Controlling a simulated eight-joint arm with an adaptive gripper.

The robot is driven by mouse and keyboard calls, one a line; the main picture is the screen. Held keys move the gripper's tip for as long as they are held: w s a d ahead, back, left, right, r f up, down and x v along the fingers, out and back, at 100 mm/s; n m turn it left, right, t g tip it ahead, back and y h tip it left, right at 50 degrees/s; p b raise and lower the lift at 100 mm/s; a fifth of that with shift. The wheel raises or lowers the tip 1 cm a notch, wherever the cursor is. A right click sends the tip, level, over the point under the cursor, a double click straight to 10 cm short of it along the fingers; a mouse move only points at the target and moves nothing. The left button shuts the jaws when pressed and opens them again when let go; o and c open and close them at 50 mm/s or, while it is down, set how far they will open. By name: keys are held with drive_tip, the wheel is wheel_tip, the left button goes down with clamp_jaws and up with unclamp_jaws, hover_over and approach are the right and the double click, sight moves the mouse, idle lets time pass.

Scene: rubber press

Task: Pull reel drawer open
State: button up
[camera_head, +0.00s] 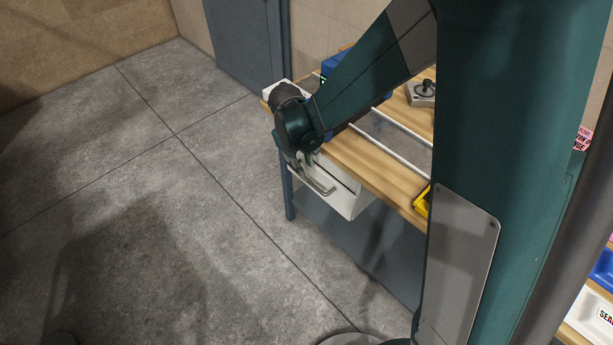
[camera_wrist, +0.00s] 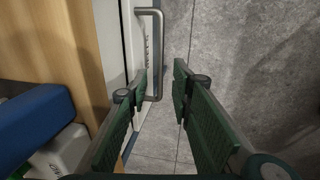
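The reel drawer (camera_head: 345,200) is a white drawer under the wooden bench top, with a grey bar handle (camera_head: 322,188) on its front. In the wrist view the white drawer front (camera_wrist: 112,40) is at the left, with partly hidden dark lettering beside the handle (camera_wrist: 157,45). My gripper (camera_head: 303,160) is at the handle. In the wrist view my gripper (camera_wrist: 160,85) is open, its green-padded fingers on either side of the handle's lower end. A gap shows between the bar and the right finger; contact on the left is unclear. How far the drawer stands out is unclear.
The wooden bench (camera_head: 375,165) carries a blue object (camera_head: 338,66), a grey device with a dark knob (camera_head: 424,90) and a yellow tray (camera_head: 422,203). A blue-grey lower shelf (camera_head: 350,240) lies under the drawer. The grey floor (camera_head: 200,220) before the drawer is clear.

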sight(307, 179)
drive_tip(key=shift+w+d+f+b, duration=0.2)
drive_tip(key=shift+f+b, duration=0.1)
drive_tip(key=shift+f, duration=0.95)
drive_tip(key=shift+w+d+f+b, duration=0.15)
drive_tip(key=shift+f+b, duration=0.2)
drive_tip(key=shift+f, duration=0.95)
drive_tip(key=shift+w+d+f+b, duration=0.2)
drive_tip(key=shift+f+b, duration=0.1)
drive_tip(key=shift+f, duration=0.95)
clamp_jaws()
